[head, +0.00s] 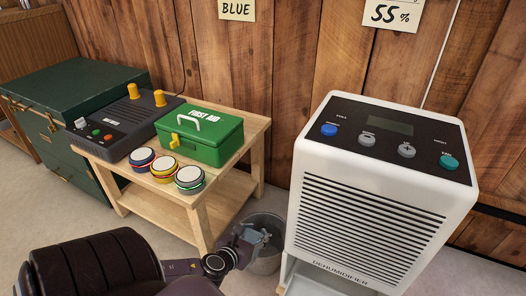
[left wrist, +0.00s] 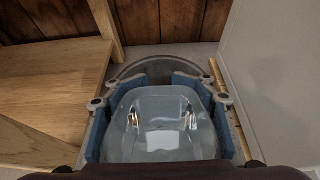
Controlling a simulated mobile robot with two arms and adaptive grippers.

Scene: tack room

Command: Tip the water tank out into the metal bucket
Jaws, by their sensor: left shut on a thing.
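The metal bucket (head: 268,266) stands on the floor between the wooden table and the dehumidifier. My left gripper (head: 255,238) is over the bucket's mouth in the head view and covers part of it. In the left wrist view, its blue-padded fingers (left wrist: 160,82) are shut on the clear water tank (left wrist: 160,128), one on each side. The bucket's grey rim (left wrist: 158,53) shows beyond the tank there. I cannot make out the tank clearly in the head view, nor tell its water level. My right gripper is not in view.
The white dehumidifier (head: 365,215) stands close on the right, with an open bay (head: 300,278) low at its front. The wooden table (head: 225,205) on the left holds a green first aid box (head: 205,140), several round tins and a dark button unit (head: 125,122).

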